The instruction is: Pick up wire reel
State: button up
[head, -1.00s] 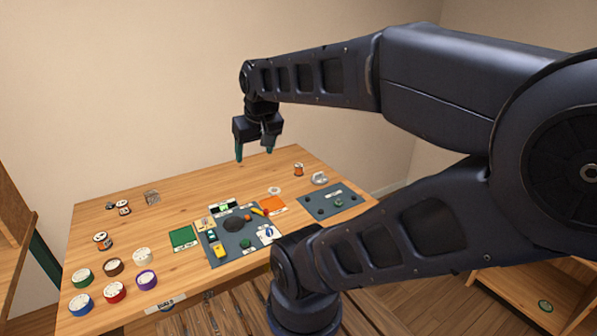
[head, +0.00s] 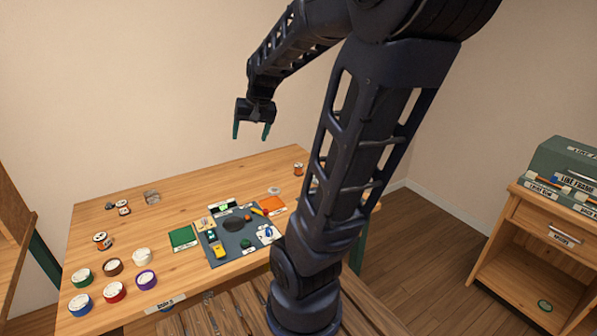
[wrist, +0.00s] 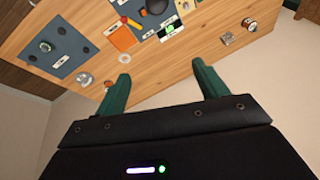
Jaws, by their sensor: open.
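Several small reels with orange, black or white parts stand on the wooden table; I cannot tell which one the task means. One reel (head: 102,240) is at the left, another reel (head: 123,207) is farther back, and an orange reel (head: 298,169) is near the back right corner. My gripper (head: 251,131) is open and empty, high above the table's back edge and apart from all of them. Its two green fingers also show in the wrist view (wrist: 160,72), with nothing between them.
A dark mat (head: 228,252) with small parts lies in the middle, beside a green card (head: 184,238). My arm hides the table's right side. A shelf unit (head: 536,240) stands at the right. The table's back middle is clear.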

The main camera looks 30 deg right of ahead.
jog(key=w+d+f+m, duration=0.3)
jog(key=w+d+f, duration=0.25)
jog(key=w, duration=0.45)
jog(key=m+g+h, duration=0.2)
jog(key=m+h, duration=0.3)
jog(key=m, duration=0.1)
send_near(298, 165)
jog(key=x, duration=0.6)
jog(key=shift+s+d, duration=0.2)
jog(key=shift+s, duration=0.2)
jog(key=shift+h, duration=0.3)
jog(key=shift+w+a+x, duration=0.1)
jog(key=shift+a+x, duration=0.05)
jog(key=shift+x, duration=0.75)
jog(key=shift+w+a+x, duration=0.1)
jog(key=shift+x, duration=0.85)
jog(key=shift+w+a+x, duration=0.1)
jog(key=shift+a+x, duration=0.05)
jog(key=shift+x, duration=0.75)
jog(key=shift+f, duration=0.1)
jog(key=c, duration=1.1)
